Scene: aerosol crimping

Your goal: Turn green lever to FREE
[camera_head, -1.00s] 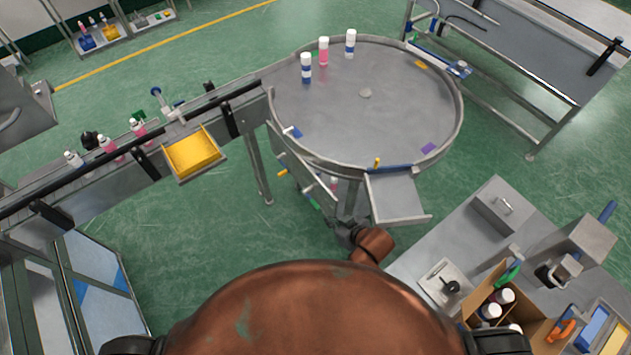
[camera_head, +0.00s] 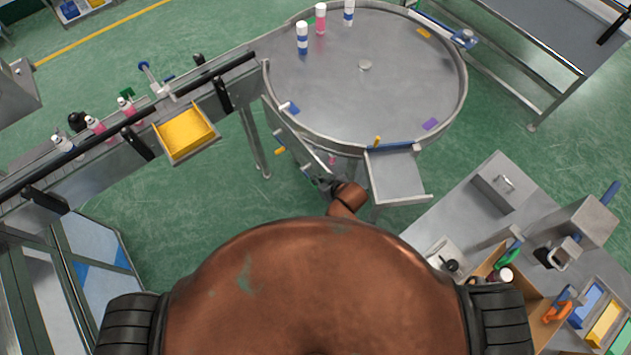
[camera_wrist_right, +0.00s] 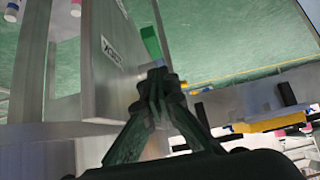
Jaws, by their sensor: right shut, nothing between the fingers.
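The green lever (camera_wrist_right: 150,42) shows in the right wrist view as a green block beside a grey metal panel with a small white label (camera_wrist_right: 112,50). I cannot read the label clearly. My right gripper (camera_wrist_right: 158,78) is shut and empty, its tips just below the lever in the picture; I cannot tell whether they touch it. In the head view my right gripper (camera_head: 325,183) is beside the panel under the round table (camera_head: 365,110), partly hidden by my brown wrist. The lever is too small and covered to make out there. My left gripper is not in view.
A conveyor (camera_head: 100,165) with bottles and a yellow tray (camera_head: 186,133) runs on the left. A metal chute (camera_head: 395,178) juts out right of my gripper. A workbench (camera_head: 475,215) with a cardboard box (camera_head: 535,310) stands at the lower right. Green floor lies open between.

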